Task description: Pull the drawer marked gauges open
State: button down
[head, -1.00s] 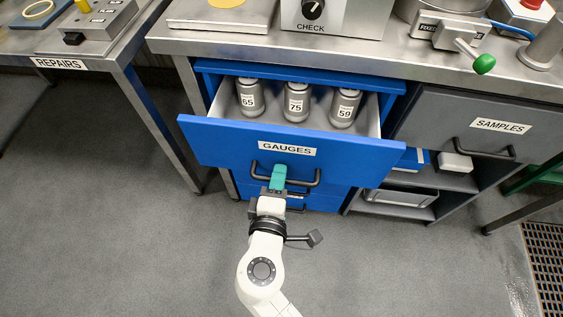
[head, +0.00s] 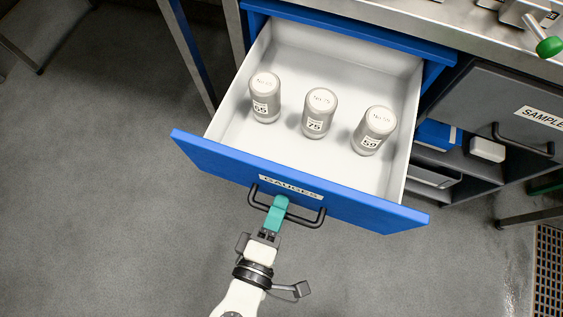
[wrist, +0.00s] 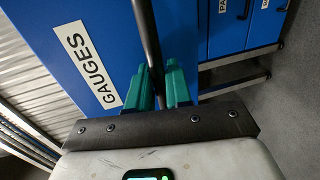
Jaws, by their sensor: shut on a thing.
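The blue drawer marked GAUGES (head: 352,207) stands far out of the bench, its white inside in full view. Its label (head: 291,187) is on the front and also shows in the wrist view (wrist: 86,66). My gripper (head: 278,206) has teal fingers shut on the black bar handle (head: 315,219) near its middle. In the wrist view the handle (wrist: 147,40) runs up from between the teal fingertips (wrist: 159,85).
A grey door marked SAMPLES (head: 500,108) is at the right, with shelves holding a white box (head: 487,149) beside it. A floor grate (head: 549,270) lies at the lower right. The grey floor (head: 120,210) left of the drawer is clear.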

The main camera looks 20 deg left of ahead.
jog(key=shift+s, duration=0.1)
jog(key=c, duration=1.2)
grip_release()
jog(key=p+v, duration=0.1)
jog(key=v, duration=0.9)
jog(key=shift+s, duration=0.35)
